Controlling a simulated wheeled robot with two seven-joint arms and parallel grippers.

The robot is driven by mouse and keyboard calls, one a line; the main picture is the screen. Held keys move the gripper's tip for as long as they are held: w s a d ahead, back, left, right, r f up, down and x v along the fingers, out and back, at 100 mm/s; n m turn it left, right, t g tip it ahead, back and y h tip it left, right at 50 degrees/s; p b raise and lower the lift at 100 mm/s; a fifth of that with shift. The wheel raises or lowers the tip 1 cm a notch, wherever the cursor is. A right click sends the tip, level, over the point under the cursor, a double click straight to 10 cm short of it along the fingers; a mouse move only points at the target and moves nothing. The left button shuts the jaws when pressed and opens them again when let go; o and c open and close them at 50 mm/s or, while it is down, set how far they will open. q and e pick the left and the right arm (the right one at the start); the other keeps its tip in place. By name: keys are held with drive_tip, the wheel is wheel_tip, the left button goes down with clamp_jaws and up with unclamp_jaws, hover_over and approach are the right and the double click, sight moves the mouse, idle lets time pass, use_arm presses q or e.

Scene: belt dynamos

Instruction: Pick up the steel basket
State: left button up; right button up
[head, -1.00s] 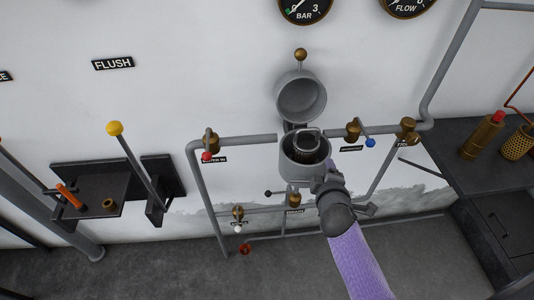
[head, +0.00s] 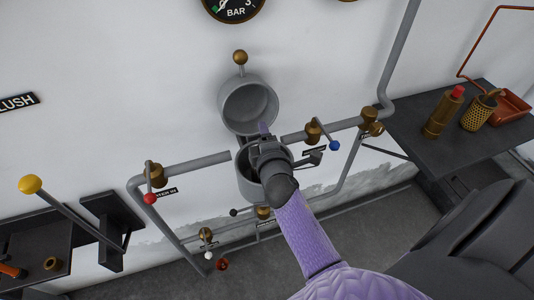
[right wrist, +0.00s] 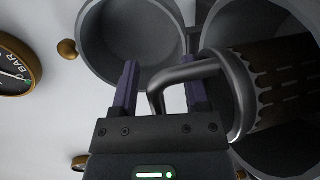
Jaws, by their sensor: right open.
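The steel basket (right wrist: 280,85) is a dark, slotted cylinder with a bent grey bar handle (right wrist: 190,70). In the right wrist view it sits inside the open grey pot (right wrist: 219,42). In the head view my right gripper hides the basket in the pot (head: 247,181). My right gripper (head: 265,138) is over the mouth of the pot. In the right wrist view its two purple fingers (right wrist: 161,86) are apart, and the handle's bend shows between them. I cannot tell if they touch it. My left gripper is not in view.
The pot's round lid (head: 232,112) stands open against the wall, close behind the gripper. Pipes with a red-knobbed valve (head: 153,177) and a blue-knobbed valve (head: 316,133) flank the pot. A dark bench (head: 405,118) at the right holds a brass bottle (head: 441,118) and a perforated brass cup (head: 477,113).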

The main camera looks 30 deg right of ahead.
drive_tip(key=shift+w+f, duration=0.15)
drive_tip(key=shift+w, duration=0.25)
drive_tip(key=shift+s+a+r, duration=0.4)
drive_tip(key=shift+s+a, duration=0.05)
drive_tip(key=shift+s, duration=0.3)
drive_tip(key=shift+c, duration=1.1)
drive_tip(key=shift+d, duration=0.1)
drive_tip(key=shift+c, duration=1.1)
drive_tip(key=shift+w+d+f, duration=0.1)
drive_tip(key=shift+w+f, duration=0.05)
drive_tip(key=shift+w, duration=0.05)
drive_tip(key=shift+c, duration=1.2)
drive_tip(key=shift+s, duration=0.1)
clamp_jaws()
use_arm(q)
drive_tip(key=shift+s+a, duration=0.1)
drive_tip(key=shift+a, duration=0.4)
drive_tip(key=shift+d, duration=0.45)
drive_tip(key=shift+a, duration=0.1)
